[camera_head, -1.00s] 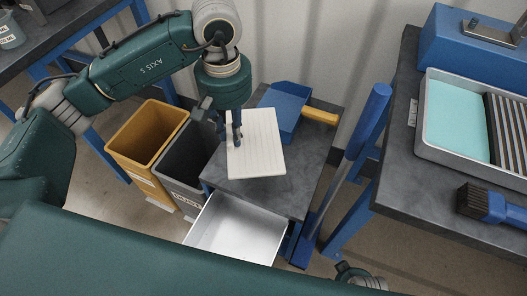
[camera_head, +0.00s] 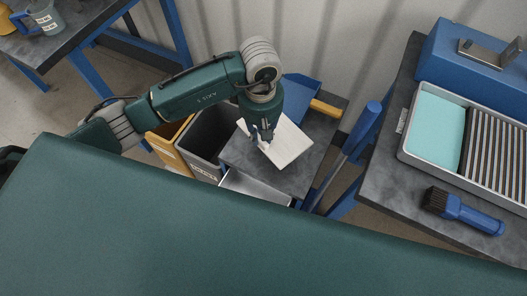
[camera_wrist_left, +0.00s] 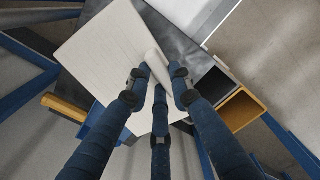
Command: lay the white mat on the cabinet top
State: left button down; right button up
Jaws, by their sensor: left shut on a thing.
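The white mat (camera_head: 290,146) is over the cabinet top (camera_head: 285,181), turned at an angle to its edges. I cannot tell whether it touches the top or hangs just above it. My left gripper (camera_head: 265,141) is shut on the mat's edge nearest the bins. In the left wrist view the fingers (camera_wrist_left: 158,82) pinch that edge, and the mat (camera_wrist_left: 108,52) is bunched up between them. The dark cabinet top (camera_wrist_left: 172,42) shows beside the mat there. My right gripper is not in view.
The cabinet's drawer (camera_head: 252,188) is open at the front. A blue dustpan (camera_head: 300,92) with a yellow handle (camera_head: 325,108) lies at the back of the top. Yellow and grey bins (camera_head: 207,138) stand left.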

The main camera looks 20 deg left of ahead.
pick_arm(q)
notch_tip(320, 180, down, 13)
jog(key=shift+r+p, duration=0.15)
jog(key=shift+p, duration=0.2)
jog(key=shift+f, duration=0.2)
jog(key=c, duration=1.5)
grip_release()
jog(key=shift+c, duration=0.2)
jog(key=shift+r, duration=0.15)
notch_tip(320, 180, up, 12)
jog(key=shift+r+b, duration=0.1)
jog(key=shift+b, duration=0.25)
jog(key=shift+s, duration=0.1)
